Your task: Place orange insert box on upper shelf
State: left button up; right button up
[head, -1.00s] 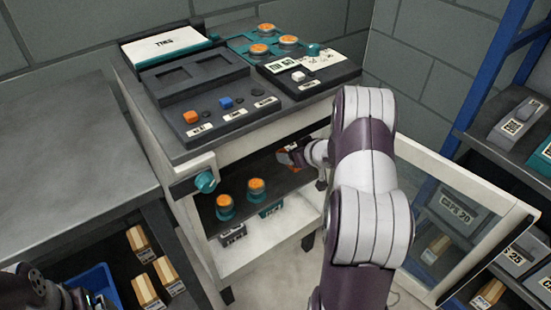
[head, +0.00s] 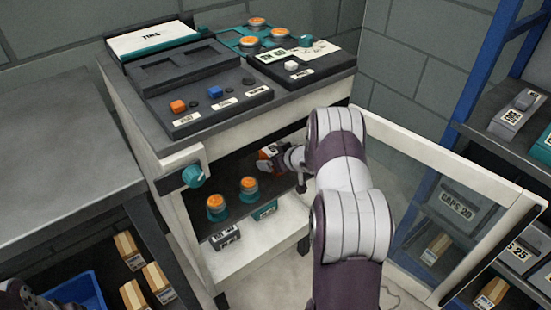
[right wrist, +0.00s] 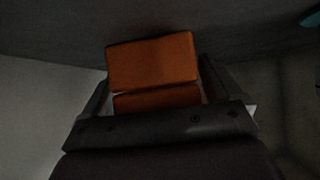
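The orange insert box (right wrist: 152,62) lies between the two fingers of my right gripper in the right wrist view, both fingers close against its sides. In the head view my right gripper (head: 281,160) reaches into the open cabinet with the box (head: 267,152) at its tip. It is over the right rear part of the dark upper shelf (head: 232,200), behind the orange-topped jars. I cannot tell whether the box touches the shelf. Only a bit of my left arm shows at the bottom left; its gripper is out of view.
Two teal jars with orange tops (head: 217,206) (head: 249,188) stand on the upper shelf. The glass door (head: 450,205) stands open at the right. A dark panel (head: 205,90) with buttons is on top. A blue bin (head: 75,292) is lower left.

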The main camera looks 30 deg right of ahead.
jog(key=shift+s+r, duration=0.1)
jog(key=shift+r, duration=0.25)
jog(key=a+r+p+v, duration=0.1)
jog(key=p+v, duration=0.4)
jog(key=v, duration=0.7)
jog(key=s+a+r+g+h, duration=0.2)
jog(key=a+r+g, duration=0.15)
jog(key=a, duration=0.45)
jog(key=s+a+r+g+y, duration=0.1)
jog(key=s+a+g, duration=0.4)
jog(key=s+a, duration=0.9)
jog(key=shift+s+a+r+m+g, duration=0.15)
jog(key=shift+s+r+m+g, duration=0.3)
jog(key=shift+s, duration=0.75)
